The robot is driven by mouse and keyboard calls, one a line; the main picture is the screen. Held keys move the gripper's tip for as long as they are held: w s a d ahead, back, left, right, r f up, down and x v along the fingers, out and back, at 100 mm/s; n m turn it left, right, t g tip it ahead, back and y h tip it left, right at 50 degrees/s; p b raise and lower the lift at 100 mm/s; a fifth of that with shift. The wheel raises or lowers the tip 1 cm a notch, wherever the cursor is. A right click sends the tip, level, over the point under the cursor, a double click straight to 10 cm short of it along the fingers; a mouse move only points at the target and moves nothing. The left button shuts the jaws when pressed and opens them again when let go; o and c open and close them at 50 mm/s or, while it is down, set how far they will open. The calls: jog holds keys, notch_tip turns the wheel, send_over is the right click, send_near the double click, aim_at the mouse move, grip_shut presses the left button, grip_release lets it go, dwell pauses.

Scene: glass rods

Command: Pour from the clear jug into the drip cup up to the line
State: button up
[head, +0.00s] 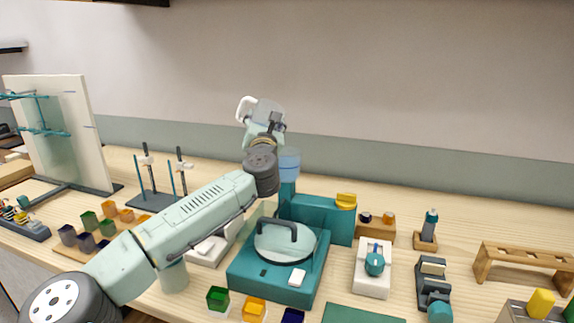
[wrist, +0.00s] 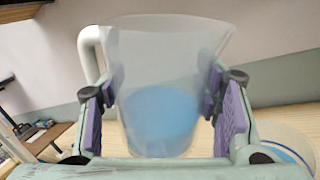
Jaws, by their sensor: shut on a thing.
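The clear jug (wrist: 160,75) has a white handle and blue liquid in its lower part. My gripper (wrist: 160,105) is shut on it, with a purple-padded finger on each side. In the head view the jug (head: 266,106) is held high above the bench, largely hidden behind my gripper (head: 268,128). A clear, bluish cup (head: 289,160), which looks like the drip cup, stands behind and below my gripper on the teal apparatus. A round rim with blue inside, likely this cup (wrist: 285,152), shows at the wrist view's lower right.
The teal apparatus (head: 320,222) has a yellow knob (head: 346,200). In front is a teal unit with a round lid (head: 285,243). Stands (head: 150,195), coloured cubes (head: 108,208) and a wooden rack (head: 520,262) crowd the bench. The air around the jug is clear.

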jog(key=n, duration=0.1)
jog(key=n+g, duration=0.1)
jog(key=shift+s+d+n, duration=0.15)
jog(key=shift+d+n, duration=0.2)
jog(key=shift+n, duration=0.05)
jog(key=s+a+r, duration=0.3)
jog(key=s, duration=0.6)
jog(key=shift+s, duration=0.3)
